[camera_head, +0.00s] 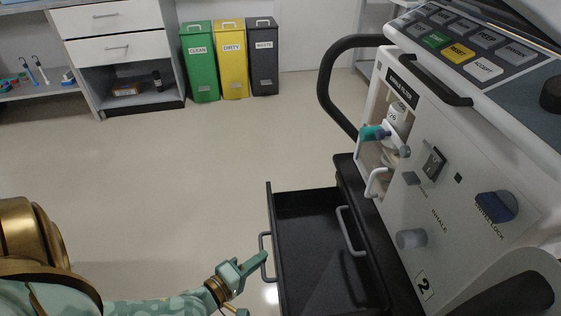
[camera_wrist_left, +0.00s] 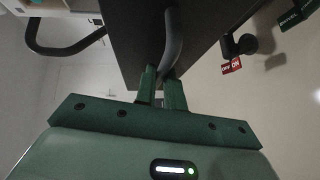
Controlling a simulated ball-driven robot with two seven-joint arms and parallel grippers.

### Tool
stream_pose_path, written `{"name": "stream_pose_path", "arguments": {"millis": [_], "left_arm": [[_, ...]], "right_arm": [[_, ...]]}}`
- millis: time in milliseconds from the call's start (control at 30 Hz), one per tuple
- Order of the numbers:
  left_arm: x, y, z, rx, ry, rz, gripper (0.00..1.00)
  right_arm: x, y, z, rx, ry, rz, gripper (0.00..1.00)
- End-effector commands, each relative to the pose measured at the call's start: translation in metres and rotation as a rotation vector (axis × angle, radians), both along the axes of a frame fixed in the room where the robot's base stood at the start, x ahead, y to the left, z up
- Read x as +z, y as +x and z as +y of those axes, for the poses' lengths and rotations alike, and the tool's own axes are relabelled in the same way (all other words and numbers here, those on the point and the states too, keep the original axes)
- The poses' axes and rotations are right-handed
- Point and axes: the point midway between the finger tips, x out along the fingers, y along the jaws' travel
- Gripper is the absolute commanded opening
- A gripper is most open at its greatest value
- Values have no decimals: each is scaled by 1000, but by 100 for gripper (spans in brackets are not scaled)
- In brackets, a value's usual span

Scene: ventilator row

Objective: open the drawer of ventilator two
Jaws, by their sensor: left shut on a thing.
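The ventilator marked 2 (camera_head: 440,220) stands at the right in the head view. Its black drawer (camera_head: 315,235) is pulled out to the left and its inside shows empty. My left gripper (camera_head: 262,258) is at the drawer's front, shut on the grey bar handle (camera_head: 264,243). In the left wrist view the two green fingers (camera_wrist_left: 161,88) close around the handle (camera_wrist_left: 172,40), with the dark drawer front (camera_wrist_left: 135,35) behind it. My right gripper is not in view.
Green (camera_head: 200,65), yellow (camera_head: 232,60) and dark (camera_head: 263,58) bins stand at the back beside a white drawer cabinet (camera_head: 115,48). A black curved rail (camera_head: 326,85) juts from the ventilator. The floor (camera_head: 150,180) left of the drawer is clear.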

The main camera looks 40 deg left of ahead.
Motion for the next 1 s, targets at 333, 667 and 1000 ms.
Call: {"name": "stream_pose_path", "arguments": {"millis": [333,667,1000], "left_arm": [[-1,-14,12,-1,1,3,0],[-1,-14,11,0,0,2,33],[0,-13,11,1,0,1,33]], "right_arm": [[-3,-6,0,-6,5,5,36],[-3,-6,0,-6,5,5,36],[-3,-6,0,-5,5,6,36]]}}
